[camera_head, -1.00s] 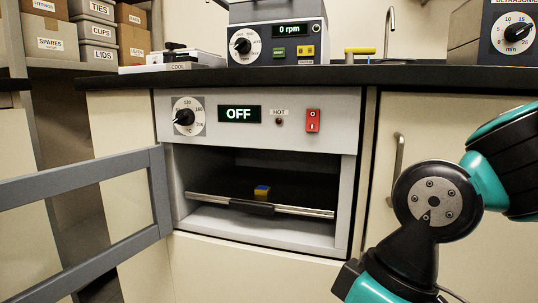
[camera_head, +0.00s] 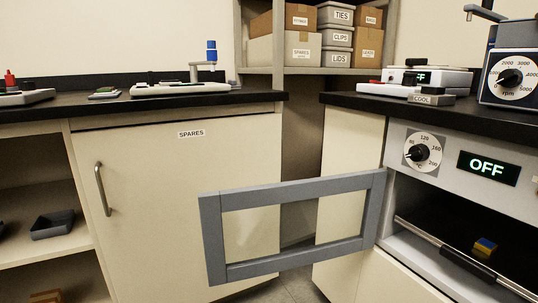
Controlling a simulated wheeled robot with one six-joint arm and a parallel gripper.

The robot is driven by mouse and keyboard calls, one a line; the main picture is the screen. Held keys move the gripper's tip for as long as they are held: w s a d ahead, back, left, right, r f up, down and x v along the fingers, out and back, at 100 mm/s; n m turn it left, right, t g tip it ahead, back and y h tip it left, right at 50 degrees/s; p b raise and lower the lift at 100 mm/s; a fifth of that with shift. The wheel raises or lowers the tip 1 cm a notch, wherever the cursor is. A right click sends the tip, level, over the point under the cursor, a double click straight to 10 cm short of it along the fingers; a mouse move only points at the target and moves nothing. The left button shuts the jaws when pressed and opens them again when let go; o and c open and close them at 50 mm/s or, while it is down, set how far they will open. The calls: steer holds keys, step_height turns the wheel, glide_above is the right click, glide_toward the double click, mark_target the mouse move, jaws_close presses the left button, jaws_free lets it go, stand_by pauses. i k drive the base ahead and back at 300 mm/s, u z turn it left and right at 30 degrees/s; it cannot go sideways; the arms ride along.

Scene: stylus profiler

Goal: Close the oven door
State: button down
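The oven door (camera_head: 297,188) is a grey frame with a clear window. It stands wide open, hinged at the left side of the oven, and reaches left across the gap between two counters. The oven (camera_head: 455,168) is at the right, built in under the black worktop, with a dial and a display reading OFF. My gripper and arm are not in view.
A cabinet with a SPARES label (camera_head: 191,134) and a vertical handle stands at the left, behind the door's free end. An open shelf with a dark tray (camera_head: 52,224) is at far left. Boxes (camera_head: 300,38) fill the back shelves.

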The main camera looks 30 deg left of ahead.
mark_target(212, 204)
steer(key=z, duration=2.2)
steer(key=k, duration=1.85)
steer(key=u, duration=2.3)
steer(key=i, duration=0.45)
steer(key=u, duration=0.1)
